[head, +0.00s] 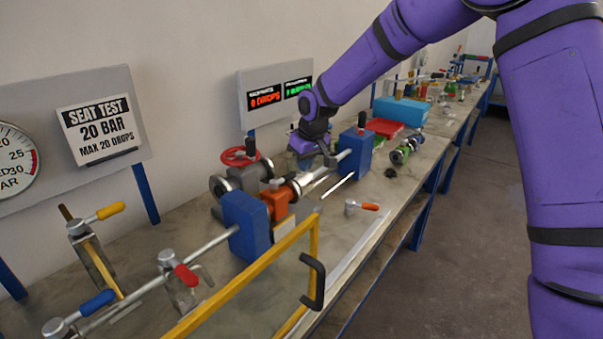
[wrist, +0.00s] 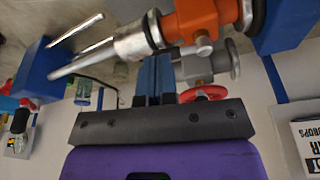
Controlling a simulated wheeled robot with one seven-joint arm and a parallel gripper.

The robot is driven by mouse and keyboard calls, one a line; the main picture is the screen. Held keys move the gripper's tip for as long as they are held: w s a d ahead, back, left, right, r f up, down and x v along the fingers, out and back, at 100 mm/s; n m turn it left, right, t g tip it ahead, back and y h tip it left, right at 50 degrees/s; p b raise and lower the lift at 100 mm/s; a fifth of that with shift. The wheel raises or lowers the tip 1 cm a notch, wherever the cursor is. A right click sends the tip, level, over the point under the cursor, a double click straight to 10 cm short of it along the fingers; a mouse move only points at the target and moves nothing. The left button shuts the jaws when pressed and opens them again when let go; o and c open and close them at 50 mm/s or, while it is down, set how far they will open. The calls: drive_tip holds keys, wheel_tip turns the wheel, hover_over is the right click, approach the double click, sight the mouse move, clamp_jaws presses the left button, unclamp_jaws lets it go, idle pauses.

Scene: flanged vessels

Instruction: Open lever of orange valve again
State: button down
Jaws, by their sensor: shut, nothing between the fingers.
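The orange valve (head: 278,202) sits on the bench, clamped in line between two blue blocks (head: 246,226) (head: 354,153). In the wrist view its orange body (wrist: 195,20) is at the top, with a silver fitting (wrist: 138,44) and a black ring to its left. A small dark-handled part shows at the valve's top in the head view; I cannot tell clearly whether it is the lever. My gripper (head: 328,160) is above and behind the line, right of the valve. In the wrist view its blue fingers (wrist: 154,68) are together and empty, near the silver fitting.
A grey valve with a red handwheel (head: 240,156) stands just behind the orange valve. A yellow-framed clear guard (head: 250,272) with a black handle stands in front at left. A small red-tipped lever (head: 362,206) lies on the bench.

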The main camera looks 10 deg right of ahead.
drive_tip(key=a+v, duration=0.1)
drive_tip(key=v, duration=0.4)
drive_tip(key=n+t+y, duration=0.2)
drive_tip(key=t+y, duration=0.5)
drive_tip(key=t, duration=0.2)
approach(285, 179)
drive_tip(key=w+d, duration=0.2)
drive_tip(key=d, duration=0.2)
drive_tip(key=s+d+t+y, duration=0.2)
drive_tip(key=s+y, duration=0.1)
drive_tip(key=s, duration=0.2)
drive_tip(key=f+x, duration=0.2)
drive_tip(key=x, duration=1.1)
